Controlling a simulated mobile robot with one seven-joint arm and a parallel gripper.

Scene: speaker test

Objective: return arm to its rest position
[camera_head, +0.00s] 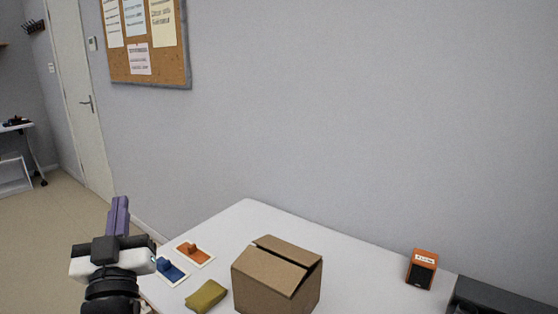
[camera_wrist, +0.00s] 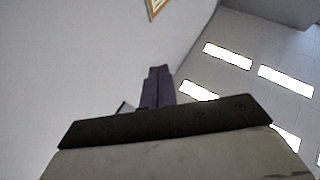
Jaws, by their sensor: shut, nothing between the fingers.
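My gripper (camera_head: 120,208) is raised at the lower left of the head view, left of the white table (camera_head: 250,222). Its purple fingers point up and are shut with nothing between them. In the wrist view the shut fingers (camera_wrist: 158,85) stand against the wall and a ceiling with bright lights. My gripper touches nothing that I can see.
A dark object (camera_head: 500,300) is at the right edge. The floor at left is clear.

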